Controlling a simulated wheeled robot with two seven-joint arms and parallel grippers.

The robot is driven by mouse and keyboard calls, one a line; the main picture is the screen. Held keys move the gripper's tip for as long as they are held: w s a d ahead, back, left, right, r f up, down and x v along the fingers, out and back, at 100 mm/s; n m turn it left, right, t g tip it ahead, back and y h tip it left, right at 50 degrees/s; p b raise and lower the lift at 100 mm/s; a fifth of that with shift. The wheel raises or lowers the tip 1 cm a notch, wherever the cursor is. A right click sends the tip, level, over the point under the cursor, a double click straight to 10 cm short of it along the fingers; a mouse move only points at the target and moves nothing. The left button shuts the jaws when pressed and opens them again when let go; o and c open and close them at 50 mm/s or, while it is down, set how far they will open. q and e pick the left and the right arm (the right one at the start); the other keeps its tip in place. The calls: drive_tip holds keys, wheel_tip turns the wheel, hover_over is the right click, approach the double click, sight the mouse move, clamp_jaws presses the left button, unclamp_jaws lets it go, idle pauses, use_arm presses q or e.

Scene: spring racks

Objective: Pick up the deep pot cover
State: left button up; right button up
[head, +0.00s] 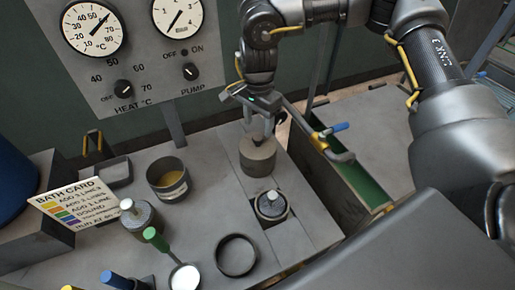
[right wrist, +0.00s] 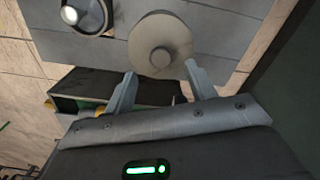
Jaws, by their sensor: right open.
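A tan round cover with a central knob (head: 258,157), which looks like the deep pot cover, stands on the grey bench top. My right gripper (head: 258,128) is open and empty, directly above it in the head view. In the right wrist view the tan cover (right wrist: 160,42) lies just beyond and between the two open fingertips (right wrist: 160,75). The fingers do not appear closed on its knob. Whether they touch it is hard to tell. My left gripper is not in view.
A knobbed metal lid (head: 271,206) sits in a square opening in front of the tan cover. A green-lined bin (head: 352,180) is on the right.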

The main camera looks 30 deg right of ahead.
sight(258, 137)
drive_tip(key=shift+f+p, duration=0.45)
drive_tip(key=shift+p, duration=0.05)
wheel_tip(258, 137, down, 4)
drive_tip(key=shift+r+p, duration=0.15)
drive_tip(key=shift+p, duration=0.5)
drive_tip(key=shift+w+f, duration=0.1)
drive_tip(key=shift+f, duration=0.2)
drive_tip(key=shift+c, duration=0.5)
clamp_jaws()
